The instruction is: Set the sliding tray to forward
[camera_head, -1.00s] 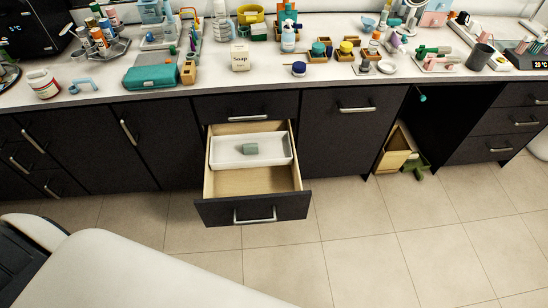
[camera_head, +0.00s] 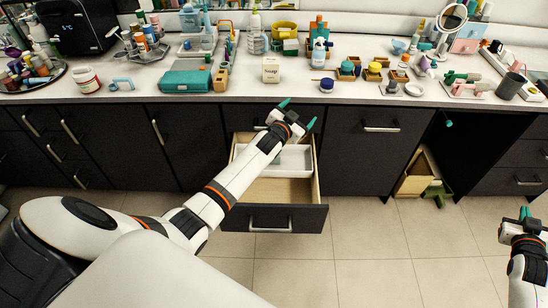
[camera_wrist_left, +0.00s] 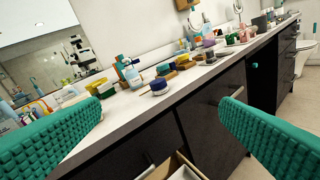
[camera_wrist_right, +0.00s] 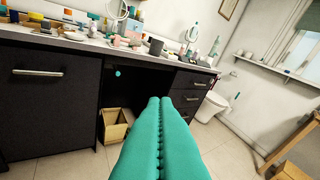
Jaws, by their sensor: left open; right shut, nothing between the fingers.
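The white sliding tray (camera_head: 293,160) sits inside an open wooden drawer (camera_head: 290,190) below the counter, toward the drawer's back part. My left arm covers the left part of the tray and drawer in the head view. My left gripper (camera_head: 298,112) is open above the back of the drawer, near the counter edge, and holds nothing. In the left wrist view its green fingers (camera_wrist_left: 160,120) are wide apart, with a corner of the tray (camera_wrist_left: 184,173) at the bottom edge. My right gripper (camera_head: 524,214) is shut and empty at the far right, over the floor.
The counter (camera_head: 240,93) above the drawer is cluttered, with a soap box (camera_head: 271,70), a teal case (camera_head: 186,82) and small jars. An open kneehole holds a wooden bin (camera_head: 415,175). The floor in front of the drawer is clear.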

